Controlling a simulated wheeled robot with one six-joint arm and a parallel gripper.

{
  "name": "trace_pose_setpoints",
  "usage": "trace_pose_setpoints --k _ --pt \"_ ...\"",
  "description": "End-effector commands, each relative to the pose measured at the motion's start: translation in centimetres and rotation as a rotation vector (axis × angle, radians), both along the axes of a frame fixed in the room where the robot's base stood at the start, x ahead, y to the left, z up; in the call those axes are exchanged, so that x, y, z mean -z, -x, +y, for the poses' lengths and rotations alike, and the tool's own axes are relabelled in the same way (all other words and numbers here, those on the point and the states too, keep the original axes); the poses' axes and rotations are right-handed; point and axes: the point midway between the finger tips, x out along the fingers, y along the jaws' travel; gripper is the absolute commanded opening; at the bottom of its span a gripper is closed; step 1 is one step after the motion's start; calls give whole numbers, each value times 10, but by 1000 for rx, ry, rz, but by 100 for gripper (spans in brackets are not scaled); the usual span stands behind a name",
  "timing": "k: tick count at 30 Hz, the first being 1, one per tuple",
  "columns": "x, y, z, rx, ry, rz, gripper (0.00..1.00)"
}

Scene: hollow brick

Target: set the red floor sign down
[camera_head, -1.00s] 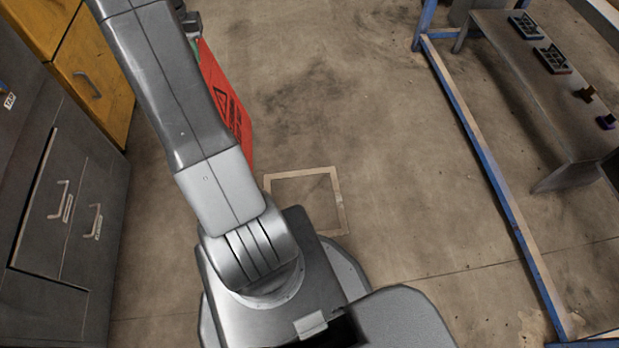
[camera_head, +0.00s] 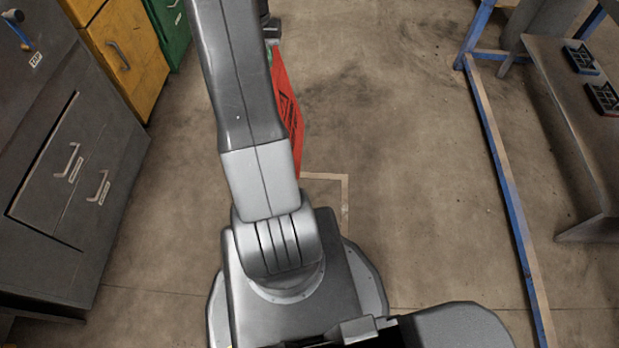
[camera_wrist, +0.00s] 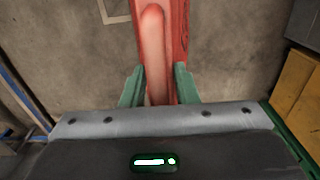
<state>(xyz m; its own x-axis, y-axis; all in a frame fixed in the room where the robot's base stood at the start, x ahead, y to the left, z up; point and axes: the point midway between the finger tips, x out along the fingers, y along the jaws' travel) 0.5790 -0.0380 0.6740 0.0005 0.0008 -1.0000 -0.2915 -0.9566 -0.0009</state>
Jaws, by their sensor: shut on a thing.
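The red floor sign (camera_head: 287,110) hangs from my gripper in the head view, partly hidden behind my arm. A dark warning mark shows on its face. In the wrist view the red sign (camera_wrist: 165,45) runs up from between the two green fingers of my gripper (camera_wrist: 159,88), which are shut on it. A pale square outline (camera_head: 344,195) is marked on the floor, just below and right of the sign in the head view. My arm hides its left part. A piece of the outline (camera_wrist: 115,18) also shows at the top of the wrist view.
Grey drawer cabinets (camera_head: 75,180) stand at the left, with a yellow cabinet (camera_head: 125,55) and a green one (camera_head: 172,30) beyond. A blue rail (camera_head: 505,185) runs along the right, before a grey bench (camera_head: 575,110) holding dark trays. The floor between is clear.

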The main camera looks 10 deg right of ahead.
Motion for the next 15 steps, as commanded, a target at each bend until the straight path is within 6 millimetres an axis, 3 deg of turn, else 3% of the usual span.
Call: trace_pose_setpoints --k 1,9,15 --pt "18 8 -10 2 0 3 0" --pt "91 64 -62 -3 0 4 0" --pt "125 100 -85 -10 0 2 0"
